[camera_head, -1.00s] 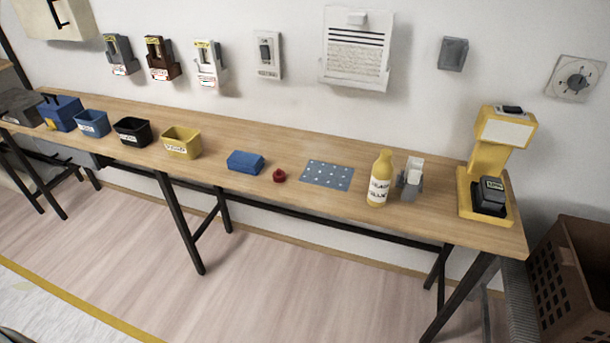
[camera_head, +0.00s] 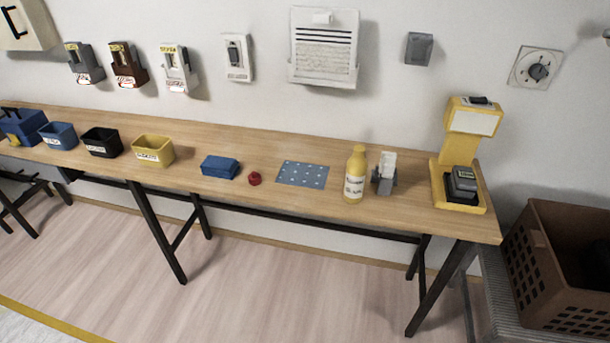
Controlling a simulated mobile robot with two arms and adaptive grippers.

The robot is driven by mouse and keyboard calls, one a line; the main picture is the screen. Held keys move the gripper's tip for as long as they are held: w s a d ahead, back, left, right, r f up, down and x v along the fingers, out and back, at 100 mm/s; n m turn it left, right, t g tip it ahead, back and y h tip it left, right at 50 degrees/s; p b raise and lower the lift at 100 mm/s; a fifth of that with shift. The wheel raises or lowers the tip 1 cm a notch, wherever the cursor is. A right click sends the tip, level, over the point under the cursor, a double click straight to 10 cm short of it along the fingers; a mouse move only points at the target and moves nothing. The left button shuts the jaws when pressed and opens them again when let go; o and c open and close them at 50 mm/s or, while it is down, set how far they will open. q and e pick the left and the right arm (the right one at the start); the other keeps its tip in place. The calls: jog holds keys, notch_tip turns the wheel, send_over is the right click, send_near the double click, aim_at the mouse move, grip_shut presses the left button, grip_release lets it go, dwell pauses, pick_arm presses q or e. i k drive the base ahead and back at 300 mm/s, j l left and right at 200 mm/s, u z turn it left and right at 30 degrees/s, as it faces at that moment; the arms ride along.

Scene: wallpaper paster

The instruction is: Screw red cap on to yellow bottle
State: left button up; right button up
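The yellow bottle (camera_head: 355,175) stands upright on the wooden table, right of centre, with a white label on its front. No red cap shows on its top. The red cap (camera_head: 255,178) lies on the table to the left of the bottle, between a blue box and a blue dotted mat. Neither of my grippers shows in the head view.
The table (camera_head: 300,207) runs along the wall. A blue box (camera_head: 220,167), the dotted mat (camera_head: 302,174), a small grey-white holder (camera_head: 385,174) and a yellow machine (camera_head: 466,155) stand on it. Several bins line its left part. A brown crate (camera_head: 560,265) stands at the right.

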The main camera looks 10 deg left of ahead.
aim_at(357, 165)
jog(key=i+l+u, duration=0.2)
jog(key=l, duration=0.2)
jog(key=i+l+u, duration=0.15)
jog(key=l, duration=0.25)
jog(key=i+l+u, duration=0.2)
jog(key=l, duration=0.25)
jog(key=l+u, duration=0.2)
jog(key=l, duration=0.2)
